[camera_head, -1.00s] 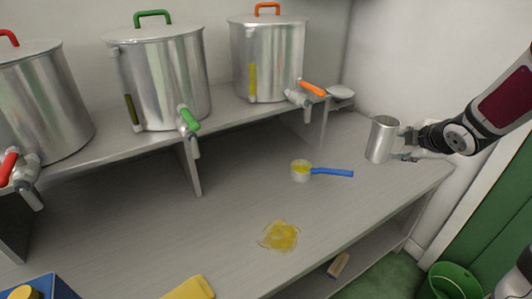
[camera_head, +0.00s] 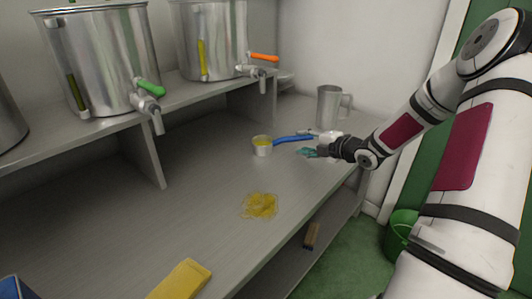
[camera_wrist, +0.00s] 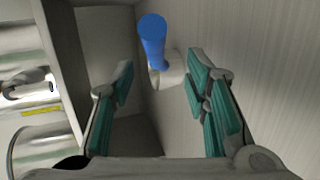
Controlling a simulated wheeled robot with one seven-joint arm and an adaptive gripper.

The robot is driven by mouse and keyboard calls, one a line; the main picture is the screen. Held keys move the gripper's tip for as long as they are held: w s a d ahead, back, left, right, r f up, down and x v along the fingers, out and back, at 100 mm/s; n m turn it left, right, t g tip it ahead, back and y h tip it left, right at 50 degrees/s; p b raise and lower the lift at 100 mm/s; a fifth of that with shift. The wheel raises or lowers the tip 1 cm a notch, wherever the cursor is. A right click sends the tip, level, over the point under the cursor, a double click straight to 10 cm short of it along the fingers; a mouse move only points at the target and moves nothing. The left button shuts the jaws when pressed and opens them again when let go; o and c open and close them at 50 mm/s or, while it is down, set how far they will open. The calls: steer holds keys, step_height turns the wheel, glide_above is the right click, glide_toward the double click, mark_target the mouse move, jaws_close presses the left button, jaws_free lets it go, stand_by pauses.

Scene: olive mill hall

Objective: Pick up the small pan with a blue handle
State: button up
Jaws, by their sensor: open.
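The small pan (camera_head: 261,147) stands upright on the grey bench. It is a pale metal cup with something yellow inside, and its blue handle (camera_head: 292,140) points right toward my gripper. My gripper (camera_head: 306,146) is open and empty at the handle's right end, over the bench. In the wrist view, the blue handle (camera_wrist: 152,38) lies ahead of the fingers, in the gap between the teal pads of my gripper (camera_wrist: 160,68). I cannot tell whether a finger touches it. The cup is only partly visible beyond the handle there.
A metal mug (camera_head: 328,106) stands behind my gripper. A yellow spill (camera_head: 260,206) and a yellow block (camera_head: 181,280) lie nearer the front. Large steel tanks with green (camera_head: 149,88) and orange (camera_head: 264,57) taps stand on the raised shelf. The bench between pan and spill is clear.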

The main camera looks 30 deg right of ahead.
mark_target(293, 140)
steer(key=shift+b+x, duration=1.25)
steer(key=shift+x, duration=2.15)
steer(key=shift+a+r, duration=0.1)
steer(key=shift+r, duration=0.05)
steer(key=shift+c, duration=0.4)
jaws_close()
